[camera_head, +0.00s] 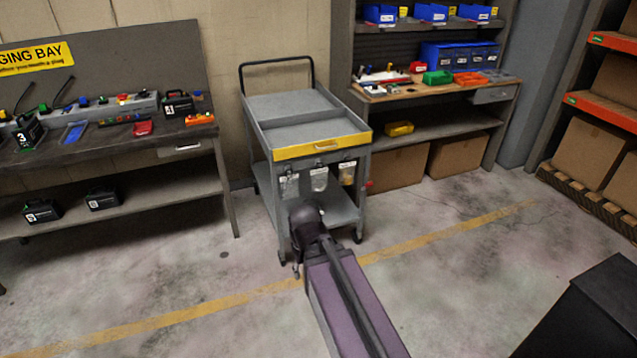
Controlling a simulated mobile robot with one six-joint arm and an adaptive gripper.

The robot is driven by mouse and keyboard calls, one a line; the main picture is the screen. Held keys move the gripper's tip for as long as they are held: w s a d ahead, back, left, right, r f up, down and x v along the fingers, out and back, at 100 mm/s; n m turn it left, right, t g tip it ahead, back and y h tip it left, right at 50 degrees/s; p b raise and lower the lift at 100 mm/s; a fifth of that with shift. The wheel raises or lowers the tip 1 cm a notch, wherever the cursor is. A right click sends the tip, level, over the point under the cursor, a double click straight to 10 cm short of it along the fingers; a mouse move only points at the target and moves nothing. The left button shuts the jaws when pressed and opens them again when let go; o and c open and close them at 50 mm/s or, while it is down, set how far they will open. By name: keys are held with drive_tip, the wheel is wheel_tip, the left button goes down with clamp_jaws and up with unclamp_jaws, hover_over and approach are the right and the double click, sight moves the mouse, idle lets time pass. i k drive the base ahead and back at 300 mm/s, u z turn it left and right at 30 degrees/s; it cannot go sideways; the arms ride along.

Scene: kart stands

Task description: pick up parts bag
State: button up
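Three small clear bags hang in a row from clips on the front of the grey cart (262,135), just below its yellow edge. They are the left bag (289,187), the middle bag (319,179) and the right bag (347,173), which looks yellowish inside. I cannot tell which one is the parts bag. My arm reaches up from the bottom of the picture, and its dark end is in front of the cart, below the left and middle bags. My gripper's fingers cannot be made out, and I see no bag held.
A workbench (110,140) with tools and black cases stands left. A shelf bench (430,92) with blue bins (459,55) and a yellow bin (398,128) stands behind right. Cardboard boxes (588,150) stand far right. The floor (460,270) right of my arm is mostly clear.

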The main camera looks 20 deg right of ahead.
sight(320, 177)
drive_tip(key=i, duration=1)
